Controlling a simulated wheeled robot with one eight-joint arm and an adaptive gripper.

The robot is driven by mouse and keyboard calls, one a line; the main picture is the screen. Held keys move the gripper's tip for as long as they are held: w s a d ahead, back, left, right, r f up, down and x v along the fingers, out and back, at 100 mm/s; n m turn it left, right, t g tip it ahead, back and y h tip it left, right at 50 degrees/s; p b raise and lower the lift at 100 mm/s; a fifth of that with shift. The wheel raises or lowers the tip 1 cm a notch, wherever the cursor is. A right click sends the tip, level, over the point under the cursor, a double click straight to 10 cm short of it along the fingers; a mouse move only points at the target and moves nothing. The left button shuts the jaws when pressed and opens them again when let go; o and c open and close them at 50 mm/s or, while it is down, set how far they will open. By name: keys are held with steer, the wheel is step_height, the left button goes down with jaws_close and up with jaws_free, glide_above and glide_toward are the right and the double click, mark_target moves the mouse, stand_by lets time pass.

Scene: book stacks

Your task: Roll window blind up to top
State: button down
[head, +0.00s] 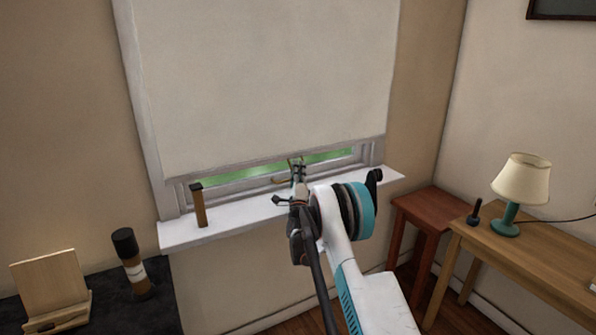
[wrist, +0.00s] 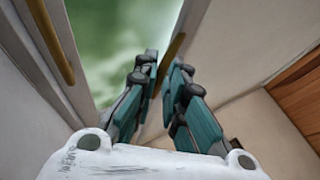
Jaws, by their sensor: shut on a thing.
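The cream window blind (head: 265,75) hangs over most of the window. Its bottom edge is near the lower frame, leaving a thin strip of green outside in view. My gripper (head: 297,168) is at the middle of that bottom edge, above the sill. In the wrist view my gripper (wrist: 165,64) has its two teal fingers close together, shut on a narrow tan pull (wrist: 173,48) at the blind's bottom edge. The fingers hide part of the pull.
The white sill (head: 250,220) bears a brown, black-topped upright object (head: 200,206) at left and a dark item (head: 374,180) at right. A red-brown stool (head: 433,204) and a wooden table (head: 530,250) with a lamp (head: 518,183) stand right. A dark surface (head: 115,310) lies lower left.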

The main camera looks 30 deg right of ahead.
step_height(320, 180, up, 82)
steer(key=p, duration=3.5)
steer(key=c, duration=1.8)
jaws_free()
steer(key=shift+w+a+f, duration=0.1)
steer(key=shift+w, duration=0.05)
steer(key=shift+o, duration=0.2)
steer(key=v, duration=1.2)
